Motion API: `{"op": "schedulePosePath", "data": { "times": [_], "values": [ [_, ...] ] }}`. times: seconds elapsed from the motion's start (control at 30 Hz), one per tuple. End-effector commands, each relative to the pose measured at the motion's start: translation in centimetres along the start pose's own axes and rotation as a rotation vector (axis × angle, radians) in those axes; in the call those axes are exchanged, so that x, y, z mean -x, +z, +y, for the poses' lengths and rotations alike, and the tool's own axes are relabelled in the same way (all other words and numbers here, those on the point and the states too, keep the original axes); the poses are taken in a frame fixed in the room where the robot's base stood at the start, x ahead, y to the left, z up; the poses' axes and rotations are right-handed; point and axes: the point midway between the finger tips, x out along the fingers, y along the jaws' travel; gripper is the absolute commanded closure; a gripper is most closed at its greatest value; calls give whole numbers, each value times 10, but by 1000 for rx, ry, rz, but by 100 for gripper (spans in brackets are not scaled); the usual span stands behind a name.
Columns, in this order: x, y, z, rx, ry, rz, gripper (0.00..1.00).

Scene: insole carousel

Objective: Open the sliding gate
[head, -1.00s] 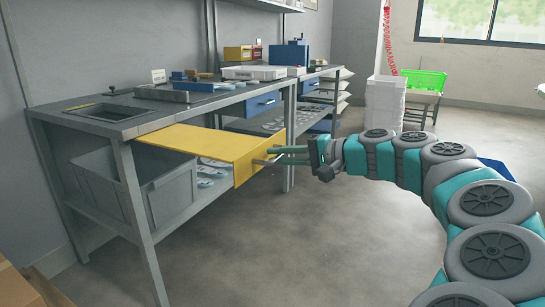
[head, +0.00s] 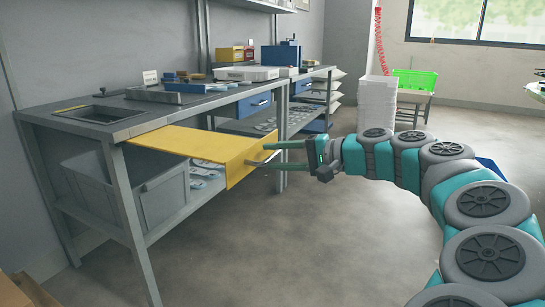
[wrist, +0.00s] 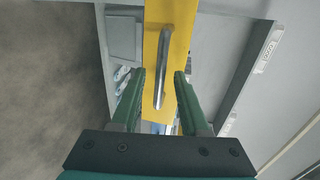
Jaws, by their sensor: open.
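The sliding gate (head: 200,143) is a yellow plate with a bent-down front face. It sticks out from under the grey workbench top, above a grey bin. Its metal bar handle (wrist: 165,60) is on the yellow front in the wrist view. My gripper (head: 257,155) is at this front face with its two green fingers spread apart. In the wrist view the fingers lie on either side of the handle's lower part, with gaps on both sides. In the head view the handle is small and partly hidden by the fingers.
The workbench (head: 118,130) has a rectangular opening in its top at left. The grey bin (head: 165,198) stands on its lower shelf. A bench leg (head: 282,130) rises just behind the gate's front. Open floor (head: 300,250) lies in front. White stacked crates (head: 377,100) stand further back.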

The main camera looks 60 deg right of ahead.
Motion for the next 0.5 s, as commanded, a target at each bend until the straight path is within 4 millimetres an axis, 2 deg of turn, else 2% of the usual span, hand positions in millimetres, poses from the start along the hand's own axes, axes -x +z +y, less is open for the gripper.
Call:
{"op": "schedulePosePath", "data": {
  "times": [0.3, 0.5],
  "values": [
    [51, -1, 0, 0, 1, 3, 55],
    [66, 0, 0, 0, 0, 2, 55]
  ]
}}
